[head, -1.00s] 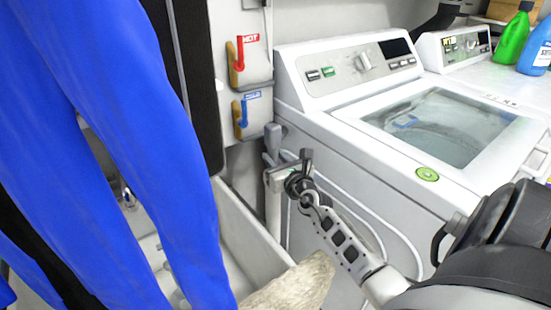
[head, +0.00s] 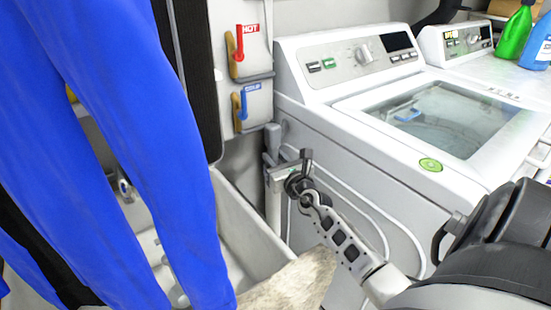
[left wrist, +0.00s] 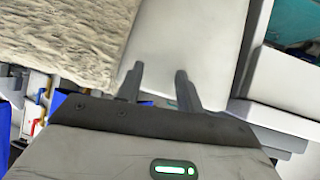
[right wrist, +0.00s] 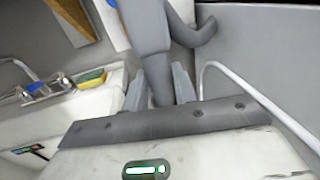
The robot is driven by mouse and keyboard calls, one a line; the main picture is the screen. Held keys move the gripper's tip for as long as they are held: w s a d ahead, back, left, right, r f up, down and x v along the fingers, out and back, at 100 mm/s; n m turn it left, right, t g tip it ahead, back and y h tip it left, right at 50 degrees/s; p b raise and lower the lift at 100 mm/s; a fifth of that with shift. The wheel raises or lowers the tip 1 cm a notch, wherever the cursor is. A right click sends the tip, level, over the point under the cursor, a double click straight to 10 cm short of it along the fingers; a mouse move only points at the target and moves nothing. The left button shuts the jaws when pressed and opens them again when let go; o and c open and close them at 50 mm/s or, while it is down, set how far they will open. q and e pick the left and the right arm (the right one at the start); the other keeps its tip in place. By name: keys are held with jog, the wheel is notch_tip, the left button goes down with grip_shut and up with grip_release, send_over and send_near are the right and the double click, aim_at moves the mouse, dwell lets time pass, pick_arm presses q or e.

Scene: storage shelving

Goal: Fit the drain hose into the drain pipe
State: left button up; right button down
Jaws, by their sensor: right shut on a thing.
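My right gripper (head: 273,161) is beside the left side of the near washer. It is shut on a grey hose piece (head: 272,138), which I take for the drain hose. In the right wrist view the hose (right wrist: 147,35) stands between the fingertips (right wrist: 158,88), with a curved grey part to its right. Below the gripper in the head view is an upright pale grey pipe (head: 273,212), perhaps the drain pipe. Its opening is hidden, and I cannot tell whether hose and pipe touch. My left gripper (left wrist: 157,82) is open and empty, seen only in the left wrist view.
The near washer (head: 330,150) stands right of the gripper, with thin white hoses along its side. A white sink (head: 240,215) is to the left. HOT (head: 250,52) and cold (head: 252,108) valve boxes are on the wall. Blue cloth (head: 175,130) blocks the left.

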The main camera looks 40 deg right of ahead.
pick_arm(q)
jog(key=shift+d+f+b, duration=0.1)
jog(key=shift+f+b, duration=0.35)
jog(key=shift+f, duration=0.05)
pick_arm(e)
jog(key=shift+f, duration=0.6)
pick_arm(q)
jog(key=shift+b, duration=0.4)
pick_arm(e)
jog(key=shift+f, duration=0.45)
pick_arm(q)
jog(key=shift+s+d+f+b, duration=0.15)
jog(key=shift+f+b, duration=0.1)
jog(key=shift+b, duration=0.1)
pick_arm(e)
jog(key=shift+f, duration=0.4)
jog(key=shift+f, duration=0.2)
pick_arm(q)
jog(key=shift+r, duration=0.25)
pick_arm(e)
jog(key=c, duration=1)
grip_release()
jog(key=shift+c, duration=0.2)
pick_arm(q)
jog(key=shift+w, duration=0.2)
pick_arm(e)
jog(key=shift+r, duration=0.1)
